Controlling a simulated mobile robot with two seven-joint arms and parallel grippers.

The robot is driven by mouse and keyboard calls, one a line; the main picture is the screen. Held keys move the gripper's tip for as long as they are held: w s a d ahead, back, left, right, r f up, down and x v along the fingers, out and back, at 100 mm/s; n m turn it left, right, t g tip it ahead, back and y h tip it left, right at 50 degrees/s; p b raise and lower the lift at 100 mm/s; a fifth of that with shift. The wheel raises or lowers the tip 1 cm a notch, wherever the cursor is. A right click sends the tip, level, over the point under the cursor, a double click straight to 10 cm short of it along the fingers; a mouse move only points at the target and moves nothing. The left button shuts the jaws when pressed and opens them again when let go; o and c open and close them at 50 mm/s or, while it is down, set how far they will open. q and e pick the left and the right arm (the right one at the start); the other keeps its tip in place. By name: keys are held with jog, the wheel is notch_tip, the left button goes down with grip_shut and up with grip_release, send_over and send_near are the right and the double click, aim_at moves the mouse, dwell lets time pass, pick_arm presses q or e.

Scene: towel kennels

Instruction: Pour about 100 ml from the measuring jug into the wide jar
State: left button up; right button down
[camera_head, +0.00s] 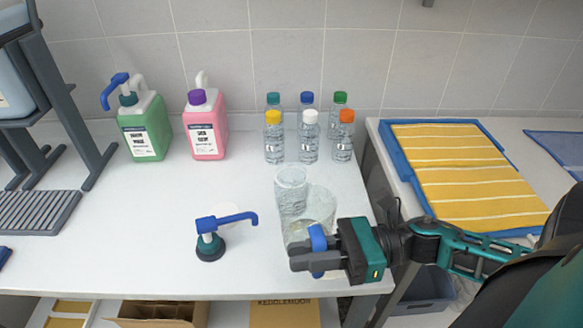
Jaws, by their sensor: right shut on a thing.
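My right gripper (305,258) reaches in from the right and is shut on the blue handle (318,238) of the clear measuring jug (318,208). The jug is at the front right of the white counter, and the gripper hides part of its near side. A clear, straight-sided vessel, which looks like the wide jar (291,185), stands just behind and left of the jug. Their outlines overlap, so I cannot tell whether they touch. The jug's tilt and the liquid levels are hard to read through the clear walls. My left gripper is not in view.
A blue pump head (210,240) stands left of the jug. Several capped bottles (309,145) stand behind the jar. Green (145,128) and pink (206,130) jugs stand at the back left. A blue tray with a yellow towel (460,170) lies right. The counter's middle left is clear.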

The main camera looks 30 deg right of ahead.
jog(key=shift+w+d+r+m+p, duration=0.25)
jog(key=shift+w+r+m, duration=0.15)
jog(key=shift+w+m, duration=0.15)
jog(key=shift+w+d+r+m+p, duration=0.15)
jog(key=shift+w+r+m+p, duration=0.2)
jog(key=shift+m, duration=0.3)
jog(key=w+d+r+m+b, duration=0.1)
jog(key=w+d+r+m, duration=0.2)
jog(key=w+r+m, duration=0.4)
jog(key=shift+r+m, duration=0.3)
jog(key=shift+r, duration=0.2)
jog(key=shift+w+r, duration=0.1)
jog(key=shift+r+b, duration=0.1)
jog(key=shift+b, duration=0.25)
jog(key=shift+w+d+r+m+b, duration=0.25)
jog(key=shift+w+r+m+b, duration=0.45)
jog(key=shift+b, duration=0.4)
